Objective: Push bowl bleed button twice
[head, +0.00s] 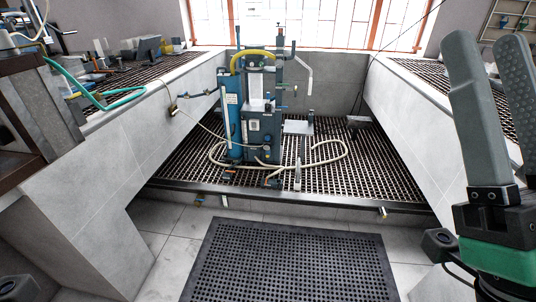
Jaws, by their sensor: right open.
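The blue flotation machine (231,118) stands upright on the grating in the sunken bay, at the middle of the view. A grey-blue control box (263,127) with small labels and knobs is on its front. The bowl bleed button is too small to make out among these parts. My right gripper (486,48) is at the right edge, close to the camera. Its two long grey fingers point up and stand apart, with nothing between them. It is well away from the machine. My left gripper is not in view.
A pale hose (335,143) loops on the metal grating (375,165) around the machine's base. Tiled walls (410,110) slope up on both sides. A black perforated mat (290,262) lies in front. Tools and a green hose (95,98) are at the left.

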